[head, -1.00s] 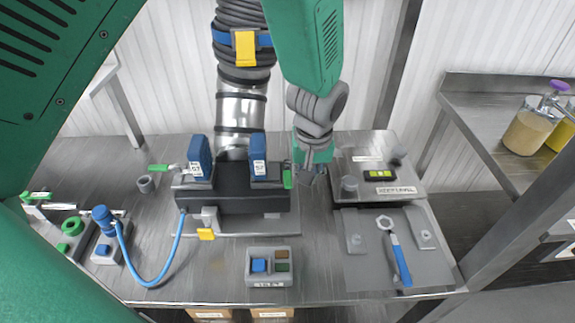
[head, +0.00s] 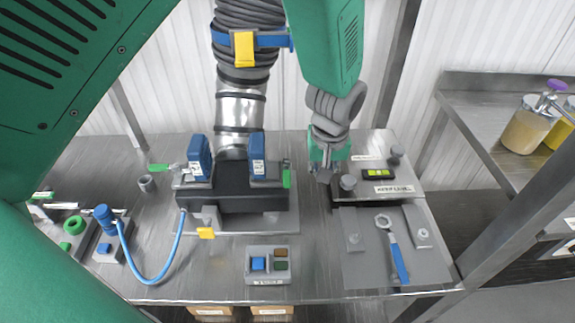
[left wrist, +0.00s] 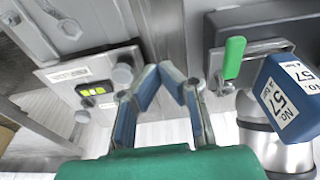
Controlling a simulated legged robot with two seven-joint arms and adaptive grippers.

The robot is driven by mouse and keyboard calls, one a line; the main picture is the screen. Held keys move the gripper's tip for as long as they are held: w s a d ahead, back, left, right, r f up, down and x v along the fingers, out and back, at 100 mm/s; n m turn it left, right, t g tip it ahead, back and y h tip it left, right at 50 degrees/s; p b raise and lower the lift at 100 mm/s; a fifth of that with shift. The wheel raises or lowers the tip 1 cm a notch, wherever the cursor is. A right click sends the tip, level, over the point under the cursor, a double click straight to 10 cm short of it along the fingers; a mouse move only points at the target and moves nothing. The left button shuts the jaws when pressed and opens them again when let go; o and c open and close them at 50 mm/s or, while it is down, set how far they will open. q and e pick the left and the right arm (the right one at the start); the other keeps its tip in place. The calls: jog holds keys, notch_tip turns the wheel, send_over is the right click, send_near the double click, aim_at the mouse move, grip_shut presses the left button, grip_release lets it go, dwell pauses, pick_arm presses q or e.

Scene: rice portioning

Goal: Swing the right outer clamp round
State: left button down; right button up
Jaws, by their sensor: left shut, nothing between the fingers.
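The right outer clamp (head: 287,178) has a green handle at the right end of the black block, beside the blue piece marked 57. Its handle runs along the block's end, toward the near side. It also shows in the left wrist view (left wrist: 233,58), to the right of the fingertips and apart from them. My left gripper (head: 324,177) is shut and empty, over the gap between the block and the level plate. Its fingertips (left wrist: 173,75) come together in the left wrist view. The left clamp's green handle (head: 159,167) points outward to the left. My right gripper is not in view.
The level plate (head: 405,181) with grey knobs stands close right of my gripper. A wrench (head: 393,248) lies on a grey mat in front of it. The bench between block and mat is clear.

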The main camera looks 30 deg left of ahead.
pick_arm(q)
jog(key=shift+d, duration=0.1)
notch_tip(320, 180, up, 7)
jog(key=p, duration=0.4)
jog(key=shift+s+a, duration=0.35)
jog(key=shift+a, duration=0.05)
